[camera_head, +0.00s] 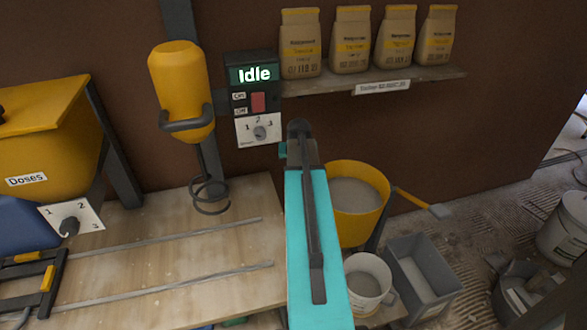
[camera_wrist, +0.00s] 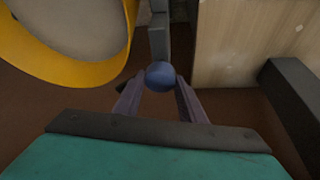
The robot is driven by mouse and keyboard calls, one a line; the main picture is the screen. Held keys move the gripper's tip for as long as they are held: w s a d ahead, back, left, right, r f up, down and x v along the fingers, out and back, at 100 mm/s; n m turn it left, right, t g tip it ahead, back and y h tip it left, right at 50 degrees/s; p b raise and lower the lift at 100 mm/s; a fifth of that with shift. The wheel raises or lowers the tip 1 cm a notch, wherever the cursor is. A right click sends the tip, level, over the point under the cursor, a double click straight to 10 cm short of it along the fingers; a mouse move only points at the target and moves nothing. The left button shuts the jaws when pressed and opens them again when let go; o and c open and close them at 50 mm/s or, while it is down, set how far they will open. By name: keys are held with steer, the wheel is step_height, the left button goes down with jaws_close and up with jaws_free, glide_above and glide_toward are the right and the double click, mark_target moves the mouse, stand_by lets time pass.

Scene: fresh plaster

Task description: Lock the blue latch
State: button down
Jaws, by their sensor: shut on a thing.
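A round blue knob (camera_wrist: 160,75), which looks like the handle of the blue latch, shows in the wrist view. It sits at the tips of my gripper (camera_wrist: 159,84), with one finger on each side, so the gripper is shut on it. A grey upright bar (camera_wrist: 158,38) shows just beyond the knob. In the head view my teal arm reaches forward beside the bench's right edge and hides the gripper, the knob and the rest of the latch. I cannot tell the latch's position.
The wooden bench (camera_head: 150,255) lies to the left, and a yellow bucket (camera_head: 350,230) is close on the right. A white bucket (camera_head: 365,285) and a grey bin (camera_head: 425,275) stand lower right. A control box reading "Idle" (camera_head: 252,75) hangs on the wall.

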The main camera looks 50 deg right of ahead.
steer(key=shift+w+a, duration=0.1)
steer(key=shift+a, duration=0.1)
steer(key=c, duration=1.1)
jaws_free()
steer(key=shift+d, duration=0.1)
steer(key=shift+r, duration=0.1)
steer(key=s+a+r+b, duration=0.1)
steer(key=s+a+b, duration=0.1)
steer(key=s+a+r+b, duration=0.1)
steer(key=s+a+b, duration=0.2)
steer(key=s+a+r+b, duration=0.2)
steer(key=s+a+b, duration=0.1)
steer(key=shift+a, duration=0.25)
